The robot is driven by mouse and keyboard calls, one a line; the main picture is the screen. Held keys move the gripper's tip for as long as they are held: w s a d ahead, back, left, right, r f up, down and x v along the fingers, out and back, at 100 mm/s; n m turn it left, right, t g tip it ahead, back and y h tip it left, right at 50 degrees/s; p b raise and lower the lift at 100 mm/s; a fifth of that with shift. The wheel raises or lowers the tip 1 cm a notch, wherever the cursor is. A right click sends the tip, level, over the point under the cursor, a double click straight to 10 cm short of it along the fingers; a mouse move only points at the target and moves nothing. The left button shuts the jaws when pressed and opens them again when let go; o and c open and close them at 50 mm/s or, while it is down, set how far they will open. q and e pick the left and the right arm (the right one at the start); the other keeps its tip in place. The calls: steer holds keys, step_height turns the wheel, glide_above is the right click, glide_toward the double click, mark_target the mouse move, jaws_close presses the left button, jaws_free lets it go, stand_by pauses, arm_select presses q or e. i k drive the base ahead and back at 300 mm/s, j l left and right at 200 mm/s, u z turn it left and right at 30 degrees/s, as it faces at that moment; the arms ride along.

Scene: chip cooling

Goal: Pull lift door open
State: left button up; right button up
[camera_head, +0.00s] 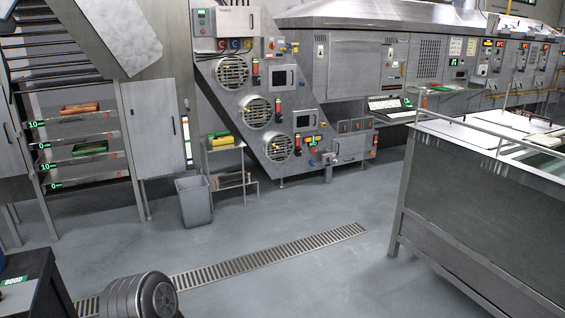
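A tall metal cabinet stands at the left, with shelves showing in its opening. Another grey panel (12,135) with a handle is at the left edge, partly cut off. I cannot tell which panel is the lift door. The shelves carry green number displays (42,146), a red-brown tray (81,108) and a green-and-brown tray (90,147). Neither of my grippers is in view.
A grey bin (194,201) and a small metal stand (226,165) are right of the cabinet. A floor grate (270,256) crosses open grey floor. A large metal tank (480,200) fills the right. A ribbed metal cylinder (140,296) is at the bottom left.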

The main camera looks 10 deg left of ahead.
mark_target(152, 115)
steer(key=i+j+u, duration=0.4)
steer(key=i, duration=0.2)
steer(key=i+u, duration=0.4)
steer(key=i, duration=0.25)
steer(key=i+l+u, duration=0.15)
steer(key=i+u, duration=0.3)
steer(key=i, duration=0.2)
steer(key=i+j+z, duration=0.1)
steer(key=i+z, duration=0.15)
steer(key=i, duration=0.3)
steer(key=i+j+z, duration=0.25)
steer(key=i, duration=0.3)
steer(key=i+j+z, duration=0.2)
steer(key=i, duration=0.35)
steer(key=i+j+z, duration=0.25)
steer(key=i+j, duration=0.15)
steer(key=i+j+z, duration=0.3)
steer(key=j, duration=0.25)
steer(key=i+j+z, duration=0.3)
steer(key=j, duration=0.4)
steer(key=i+j+z, duration=0.15)
steer(key=j, duration=0.2)
steer(key=i+j+z, duration=0.15)
steer(key=j, duration=0.2)
